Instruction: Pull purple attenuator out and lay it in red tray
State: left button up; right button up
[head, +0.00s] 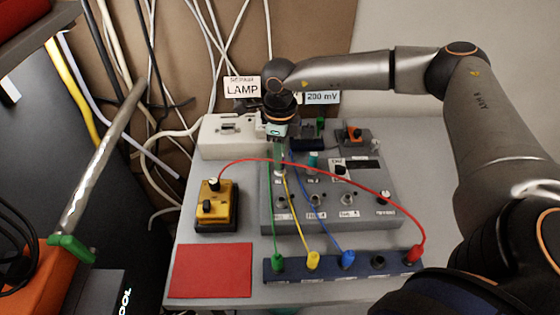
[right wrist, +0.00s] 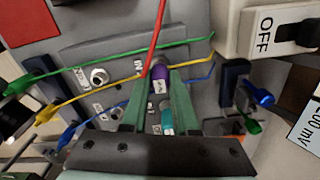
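The purple attenuator (right wrist: 158,80) stands in a socket marked IN on the grey panel box (head: 335,215). In the head view it is hidden behind my right gripper (head: 278,150). In the right wrist view my right gripper (right wrist: 160,80) is open, with one green finger on each side of the attenuator and small gaps between. The red tray (head: 210,270) lies flat and empty at the table's front left. Its corner also shows in the right wrist view (right wrist: 28,18). My left gripper is not in view.
Red, green, yellow and blue cables run past the gripper to a blue socket strip (head: 300,272). A teal connector (right wrist: 167,118) stands close to the attenuator. A yellow box (head: 217,207) stands behind the tray. A white switch box (head: 228,140) is at the back left.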

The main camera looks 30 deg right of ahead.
grip_shut()
jog(key=shift+r, duration=0.1)
jog(key=shift+r, duration=0.6)
jog(key=s+a+r+b, duration=0.1)
jog(key=s+a+r, duration=0.3)
jog(key=s+r, duration=0.7)
jog(key=shift+s+r+b, duration=0.3)
jog(key=shift+s+r, duration=0.05)
jog(key=shift+s, duration=0.9)
